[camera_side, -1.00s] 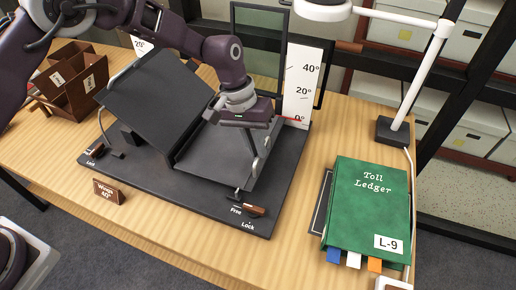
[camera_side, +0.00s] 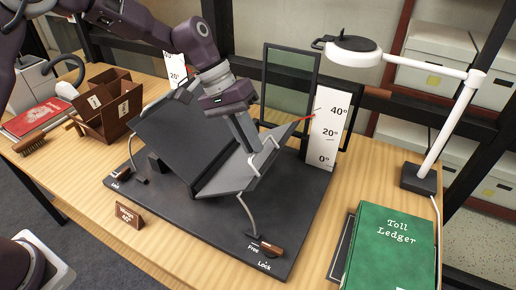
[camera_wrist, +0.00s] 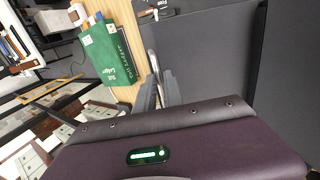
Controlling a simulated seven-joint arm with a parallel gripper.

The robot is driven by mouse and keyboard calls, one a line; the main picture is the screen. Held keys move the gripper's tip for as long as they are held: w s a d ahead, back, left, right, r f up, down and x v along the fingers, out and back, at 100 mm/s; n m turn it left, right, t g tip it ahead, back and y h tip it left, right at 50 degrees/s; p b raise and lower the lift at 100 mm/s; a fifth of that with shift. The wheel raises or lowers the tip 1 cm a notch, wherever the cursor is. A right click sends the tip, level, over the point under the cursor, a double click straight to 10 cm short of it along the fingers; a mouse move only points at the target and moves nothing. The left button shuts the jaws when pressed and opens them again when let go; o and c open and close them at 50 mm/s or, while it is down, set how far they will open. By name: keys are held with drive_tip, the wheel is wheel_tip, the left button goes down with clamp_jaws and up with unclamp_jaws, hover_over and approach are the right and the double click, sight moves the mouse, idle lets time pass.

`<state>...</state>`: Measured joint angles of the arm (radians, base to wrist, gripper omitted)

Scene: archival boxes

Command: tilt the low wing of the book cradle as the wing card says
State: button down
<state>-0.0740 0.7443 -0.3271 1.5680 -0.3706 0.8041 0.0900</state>
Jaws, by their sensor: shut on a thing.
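The book cradle has two dark wings on a black base (camera_side: 200,235). The left wing (camera_side: 180,130) slopes steeply. The right, low wing (camera_side: 228,178) is tilted up at its outer edge, and its red pointer (camera_side: 303,119) stands between 20° and 40° on the white scale (camera_side: 325,130), nearer 40°. The wing card (camera_side: 127,214) reads "Wings 40°". My gripper (camera_side: 252,150) is shut on the wire handle (camera_side: 264,155) at that wing's outer edge; the fingers (camera_wrist: 157,92) also show in the wrist view. The front-right lever (camera_side: 268,247) lies by "Free", with "Lock" in front.
A green Toll Ledger (camera_side: 392,250) lies right of the cradle. A white lamp (camera_side: 352,48) stands at the back right, and a dark framed panel (camera_side: 290,85) behind the cradle. A brown divided box (camera_side: 105,105), a red book (camera_side: 40,117) and a brush (camera_side: 35,142) are at left.

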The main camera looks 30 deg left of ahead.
drive_tip(key=shift+a+f, duration=0.35)
drive_tip(key=shift+a, duration=0.55)
drive_tip(key=shift+s, duration=0.1)
drive_tip(key=c, duration=1.5)
unclamp_jaws()
drive_tip(key=shift+r, duration=0.1)
drive_tip(key=shift+d+r, duration=0.15)
drive_tip(key=shift+d, duration=0.05)
drive_tip(key=v, duration=0.7)
drive_tip(key=s+a+r+t+y, duration=0.1)
drive_tip(key=s+a+r+y, duration=0.15)
drive_tip(key=s+r, duration=0.35)
drive_tip(key=s+a+r+t+y, duration=0.1)
drive_tip(key=s+a+r+t, duration=0.15)
drive_tip(key=s, duration=0.65)
drive_tip(key=s+a, duration=0.2)
drive_tip(key=s, duration=0.3)
drive_tip(key=s+a+f+t+y, duration=0.1)
drive_tip(key=s+a, duration=0.1)
drive_tip(key=s, duration=0.2)
drive_tip(key=s+a+t+y, duration=0.1)
drive_tip(key=s+a, duration=0.1)
drive_tip(key=s, duration=0.3)
drive_tip(key=shift+s+a+f, duration=0.2)
drive_tip(key=shift+s+a, duration=0.05)
drive_tip(key=shift+s, duration=0.1)
